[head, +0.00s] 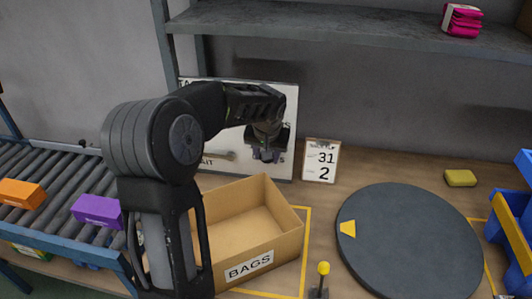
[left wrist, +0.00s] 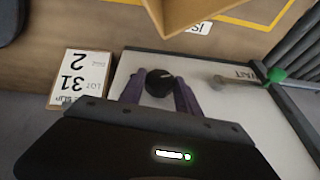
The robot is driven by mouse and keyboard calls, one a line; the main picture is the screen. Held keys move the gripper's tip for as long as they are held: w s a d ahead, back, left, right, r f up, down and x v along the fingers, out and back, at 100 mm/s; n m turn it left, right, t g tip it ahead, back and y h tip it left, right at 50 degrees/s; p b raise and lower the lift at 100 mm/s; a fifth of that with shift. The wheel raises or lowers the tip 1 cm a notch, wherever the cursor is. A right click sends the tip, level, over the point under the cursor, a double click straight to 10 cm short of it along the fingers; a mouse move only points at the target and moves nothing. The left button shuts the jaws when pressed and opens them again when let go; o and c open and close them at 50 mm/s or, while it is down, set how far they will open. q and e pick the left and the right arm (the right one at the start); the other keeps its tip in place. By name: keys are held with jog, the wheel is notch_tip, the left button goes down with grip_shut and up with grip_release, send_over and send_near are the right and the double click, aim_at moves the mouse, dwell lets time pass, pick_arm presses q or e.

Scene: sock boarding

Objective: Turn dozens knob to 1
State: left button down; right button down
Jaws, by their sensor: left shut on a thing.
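A white panel (head: 286,150) stands upright at the back of the table; my left arm covers much of its lettering. My left gripper (head: 265,154) is in front of the panel, at its right part. In the left wrist view, my left gripper (left wrist: 159,92) has its purple fingers on both sides of a round black knob (left wrist: 160,82) with a light pointer mark, and is shut on it. The knob is hidden in the head view, and its scale is not readable. A card (head: 321,160) beside the panel reads 31 and 2. My right gripper is not in view.
An open cardboard box (head: 275,225) labelled BAGS stands before the panel. A dark round turntable (head: 410,245) lies to the right, with a yellow block (head: 460,178) behind it. A roller conveyor (head: 50,185) carries orange and purple boxes at left. A shelf (head: 330,28) hangs above.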

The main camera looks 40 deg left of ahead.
pick_arm(q)
jog(key=y, duration=0.1)
jog(key=g+y+b, duration=0.1)
jog(key=y+b, duration=0.1)
jog(key=shift+w+d+f+m, duration=0.2)
jog(key=shift+d+f+m, duration=0.1)
jog(key=shift+m, duration=0.1)
jog(key=shift+d+g+y+b, duration=0.1)
jog(key=shift+g+y+b, duration=0.6)
jog(key=shift+y+b, duration=0.35)
jog(key=shift+r+m+g+y+b, duration=0.1)
jog(key=shift+m+g+y+b, duration=0.2)
jog(key=shift+m+y+b, duration=0.2)
jog(key=c, duration=0.9)
grip_release()
jog(key=shift+o, duration=0.2)
jog(key=shift+r, duration=0.1)
jog(key=v, duration=0.7)
jog(key=shift+d+r, duration=0.15)
jog(key=shift+d, duration=0.2)
